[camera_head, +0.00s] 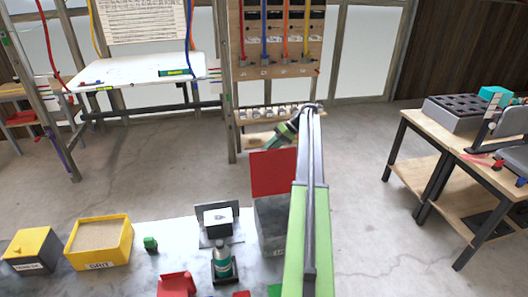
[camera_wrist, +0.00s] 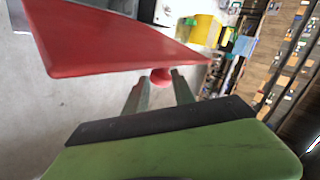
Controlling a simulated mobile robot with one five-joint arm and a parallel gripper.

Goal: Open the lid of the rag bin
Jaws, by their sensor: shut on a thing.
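The rag bin (camera_head: 270,222) is a grey box on the pale table, partly hidden behind my arm. Its red lid (camera_head: 272,174) stands raised, close to upright, above the bin's rim; its right edge is hidden by my arm. In the wrist view the lid (camera_wrist: 110,45) fills the upper left, with a small round red knob (camera_wrist: 160,76) at its edge. My gripper (camera_wrist: 159,82) has a finger on each side of this knob and is shut on it. In the head view my gripper (camera_head: 270,147) is at the lid's top edge.
A workbench (camera_head: 445,150) stands at the right. The floor behind is clear.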

